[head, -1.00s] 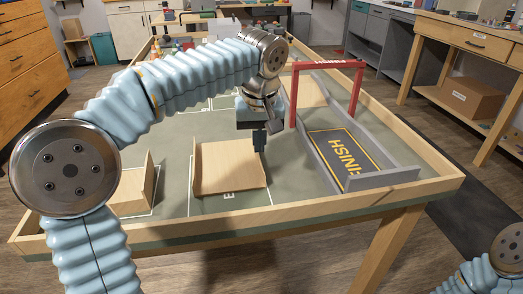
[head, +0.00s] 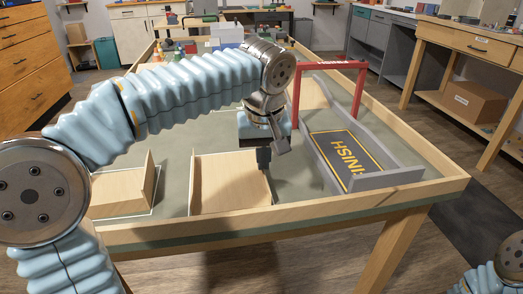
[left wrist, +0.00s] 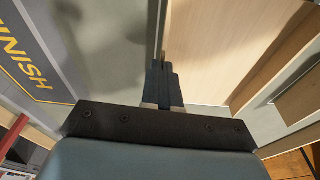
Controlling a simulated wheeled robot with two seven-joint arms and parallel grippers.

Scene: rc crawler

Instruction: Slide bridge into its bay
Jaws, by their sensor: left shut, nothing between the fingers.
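The bridge is a light wooden piece (head: 228,182) with a flat deck and a raised left side, lying near the front edge of the table. In the left wrist view its pale board (left wrist: 215,45) fills the area right of the fingers. The bay's white outline and lettering are mostly hidden under the bridge; I cannot tell how exactly it fits. My left gripper (head: 263,160) is shut and empty, pointing down at the bridge's right edge. In the left wrist view its fingertips (left wrist: 160,65) are by that edge; contact is unclear. My right gripper is out of view.
A grey track section marked FINISH (head: 345,150) with a red gate (head: 328,66) stands to the right. Another wooden piece (head: 122,190) lies to the left. A raised wooden rim (head: 285,214) bounds the table. Several small objects stand at the far end.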

